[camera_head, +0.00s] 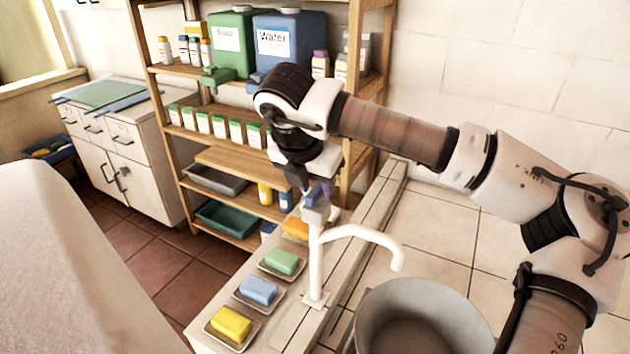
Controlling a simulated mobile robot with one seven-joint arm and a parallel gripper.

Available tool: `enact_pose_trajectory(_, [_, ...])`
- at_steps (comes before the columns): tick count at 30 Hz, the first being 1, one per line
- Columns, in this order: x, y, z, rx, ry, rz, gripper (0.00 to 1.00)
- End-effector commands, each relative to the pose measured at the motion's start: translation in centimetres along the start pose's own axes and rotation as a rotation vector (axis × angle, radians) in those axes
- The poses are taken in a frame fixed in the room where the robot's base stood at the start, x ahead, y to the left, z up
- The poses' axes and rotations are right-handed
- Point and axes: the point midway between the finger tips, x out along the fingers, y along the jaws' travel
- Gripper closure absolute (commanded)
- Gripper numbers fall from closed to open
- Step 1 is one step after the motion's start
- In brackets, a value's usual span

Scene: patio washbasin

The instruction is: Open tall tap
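The tall tap (316,262) is white and stands upright on the tiled ledge, right of the soap dishes. Its curved spout reaches right, with the end near the rim of a grey basin (420,300). A grey handle block (316,212) sits on top of the tap. My gripper (315,191) points down from my arm, directly at the top of the tap by the handle. Its fingertips are small and partly hidden, so I cannot tell whether they touch the handle or how far apart they are. No water shows at the spout.
Soap bars in dishes, yellow (231,323), blue (258,290) and green (282,262), line the ledge left of the tap. A wooden shelf (235,160) with bottles and canisters stands behind my gripper. My arm spans the right side. Tiled counter (440,235) right of the tap is clear.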

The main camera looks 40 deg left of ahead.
Motion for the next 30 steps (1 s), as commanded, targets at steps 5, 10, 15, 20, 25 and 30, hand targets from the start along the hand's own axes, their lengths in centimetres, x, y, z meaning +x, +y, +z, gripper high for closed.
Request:
enact_pose_trajectory(5, [-0.01,0.0,-0.01,0.0,0.0,0.0,0.68])
enact_pose_trajectory(10, [-0.03,0.0,-0.01,0.0,0.0,0.0,0.9])
enact_pose_trajectory(15, [-0.04,0.0,-0.01,-0.001,0.0,0.0,1.0])
enact_pose_trajectory(20, [0.05,-0.02,-0.04,-0.011,0.0,0.005,1.0])
enact_pose_trajectory(25, [0.23,-0.06,-0.11,-0.057,-0.001,0.026,1.0])
enact_pose_trajectory(30, [0.45,-0.13,-0.2,-0.154,-0.002,0.067,1.0])
